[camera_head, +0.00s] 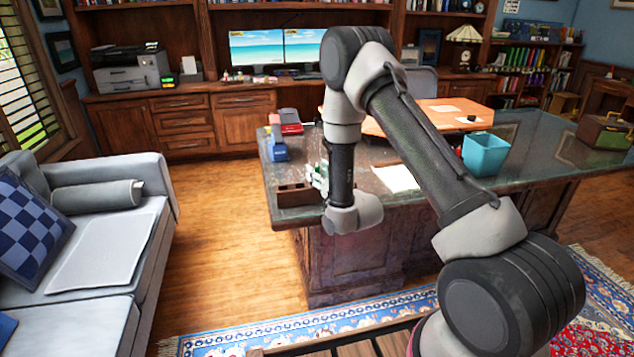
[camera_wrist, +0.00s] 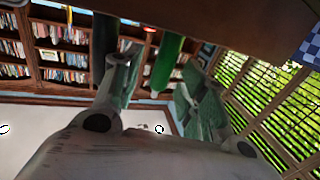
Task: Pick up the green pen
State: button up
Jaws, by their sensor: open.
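A green pen (camera_wrist: 169,60), a long green shape with a pale end, shows in the wrist view between my two fingers. It runs up to the brown edge at the top of that view. My gripper (camera_wrist: 158,75) is open, with a finger on each side of the pen. I cannot tell whether either finger touches it. In the head view my gripper is mostly hidden behind my arm, beside the dark organizer (camera_head: 296,196) on the desk's left end. I cannot make out the pen clearly there.
The glass-topped desk (camera_head: 540,160) holds a blue stapler-like object (camera_head: 277,148), a red item (camera_head: 290,122), white paper (camera_head: 396,178) and a teal bin (camera_head: 486,153). A grey sofa (camera_head: 150,190) stands left, with open wood floor (camera_head: 225,235) between. A brown surface (camera_wrist: 240,25) crosses the wrist view's top.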

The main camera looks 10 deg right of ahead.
jog(key=shift+w+a, duration=0.2)
jog(key=shift+w, duration=0.5)
jog(key=c, duration=0.9)
